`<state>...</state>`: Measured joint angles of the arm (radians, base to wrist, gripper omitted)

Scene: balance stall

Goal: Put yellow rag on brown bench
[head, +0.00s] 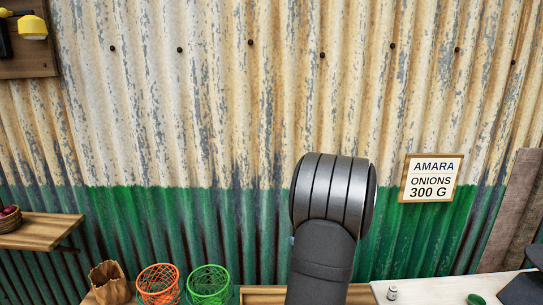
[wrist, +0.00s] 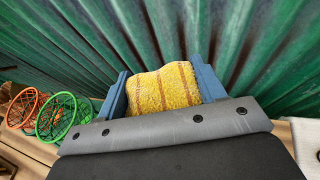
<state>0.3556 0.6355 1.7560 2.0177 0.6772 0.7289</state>
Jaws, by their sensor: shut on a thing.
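The yellow rag (wrist: 165,88), with darker stripes, shows in the wrist view between the two blue fingers of my gripper (wrist: 160,70). My gripper is shut on it, in front of the green corrugated wall. In the head view my own arm stands in the middle, and the gripper and rag are not visible there. A brown wooden surface (head: 262,297) shows at the bottom edge of the head view, partly hidden by my arm; I cannot tell whether it is the brown bench.
An orange wire basket (head: 158,284), a green wire basket (head: 209,285) and a brown paper bag (head: 109,283) stand at lower left. A wooden shelf (head: 40,234) is at far left. A pale counter (head: 435,291) lies at lower right. An onion sign (head: 431,178) hangs above.

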